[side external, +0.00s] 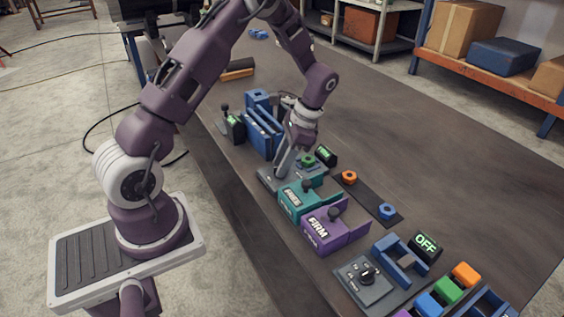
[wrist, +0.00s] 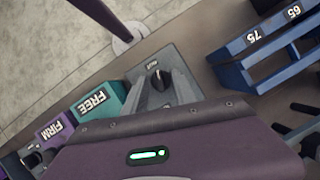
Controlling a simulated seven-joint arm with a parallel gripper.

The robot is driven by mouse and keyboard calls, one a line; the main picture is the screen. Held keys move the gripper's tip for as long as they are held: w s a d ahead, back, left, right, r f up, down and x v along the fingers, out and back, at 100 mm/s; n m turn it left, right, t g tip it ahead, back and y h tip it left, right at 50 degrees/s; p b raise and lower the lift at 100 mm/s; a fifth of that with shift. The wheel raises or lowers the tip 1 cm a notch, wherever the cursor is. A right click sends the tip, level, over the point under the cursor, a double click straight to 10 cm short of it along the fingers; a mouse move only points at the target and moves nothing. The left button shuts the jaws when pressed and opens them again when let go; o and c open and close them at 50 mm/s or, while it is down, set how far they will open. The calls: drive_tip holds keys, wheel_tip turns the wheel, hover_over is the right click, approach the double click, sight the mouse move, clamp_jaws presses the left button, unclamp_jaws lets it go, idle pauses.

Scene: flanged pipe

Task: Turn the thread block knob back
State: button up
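A black knob (wrist: 160,77) sits on a grey plate (wrist: 172,59) with a small label too small to read. My gripper (wrist: 165,82) is right over this plate in the wrist view, its two grey fingers on either side of the knob. I cannot tell whether the fingers press on it or stand slightly apart. In the side external view my gripper (side external: 279,174) points down at the grey plate (side external: 266,182), and the knob is hidden behind the fingers. A green threaded-looking piece (side external: 307,160) stands beside a small lit display (side external: 327,156).
A teal FREE block (side external: 297,203) and a purple FIRM block (side external: 325,232) stand beside the plate. A blue slotted rack (side external: 263,133) is close on the other side. Orange (side external: 349,177) and blue (side external: 387,211) pieces lie on a dark strip. An OFF display (side external: 425,243) stands at the front.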

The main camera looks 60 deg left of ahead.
drive_tip(key=a+v, duration=0.1)
drive_tip(key=v, duration=0.6)
drive_tip(key=shift+d, duration=0.45)
drive_tip(key=shift+r, duration=0.1)
